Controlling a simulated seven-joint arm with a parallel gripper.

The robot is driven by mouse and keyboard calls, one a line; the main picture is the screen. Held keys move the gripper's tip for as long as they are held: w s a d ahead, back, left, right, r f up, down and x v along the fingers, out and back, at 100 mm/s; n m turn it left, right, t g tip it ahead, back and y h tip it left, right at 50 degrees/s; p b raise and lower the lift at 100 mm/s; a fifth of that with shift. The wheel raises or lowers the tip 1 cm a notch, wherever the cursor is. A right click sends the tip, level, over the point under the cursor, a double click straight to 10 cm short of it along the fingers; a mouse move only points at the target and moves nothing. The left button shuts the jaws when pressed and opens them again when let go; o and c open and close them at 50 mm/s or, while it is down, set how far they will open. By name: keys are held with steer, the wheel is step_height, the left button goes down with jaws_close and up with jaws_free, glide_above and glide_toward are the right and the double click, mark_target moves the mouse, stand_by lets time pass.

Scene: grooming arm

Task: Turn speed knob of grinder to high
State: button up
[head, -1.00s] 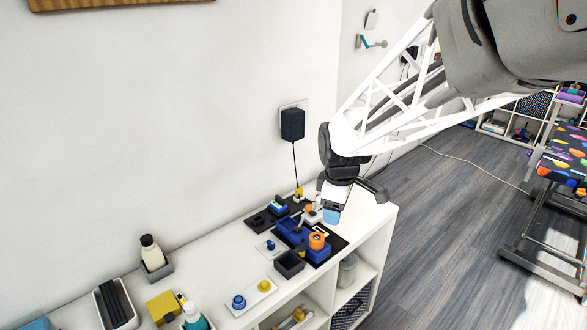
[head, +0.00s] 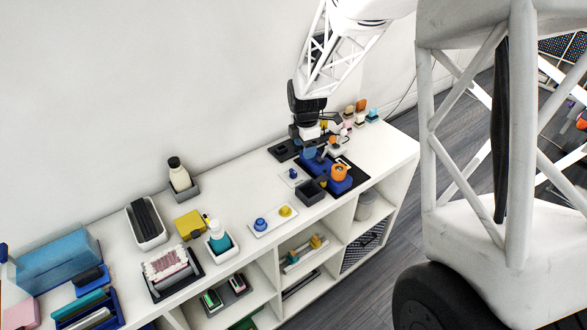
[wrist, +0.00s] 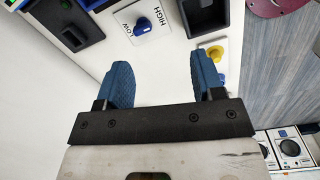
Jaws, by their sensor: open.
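The speed knob is a small blue knob (wrist: 143,27) on a white plate (wrist: 125,20) marked LOW and HIGH in the wrist view. It also shows in the head view (head: 292,173), left of the grinder. Which mark the knob points to is too small to tell. The grinder (head: 338,180), blue with an orange top, sits on a dark mat at the right of the white shelf. My gripper (wrist: 165,80) is open and empty, its two blue fingers apart. In the wrist view the knob lies beyond the fingertips, untouched. In the head view my gripper (head: 310,152) is just behind the knob plate and grinder.
A black open bin (head: 311,192) stands beside the knob plate; it also shows in the wrist view (wrist: 205,15). A plate with blue and yellow knobs (head: 270,219) lies nearer the front. The wall is close behind. Bottles and trays stand at the left.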

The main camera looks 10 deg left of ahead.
mark_target(293, 171)
steer(key=a+f, duration=0.1)
steer(key=w+a+f+n, duration=0.1)
steer(key=f, duration=0.1)
steer(key=w+a+f+n, duration=0.1)
steer(key=a+f, duration=0.1)
steer(key=shift+w, duration=0.1)
steer(key=shift+f, duration=0.15)
steer(key=shift+f, duration=3.75)
steer(key=c, duration=0.9)
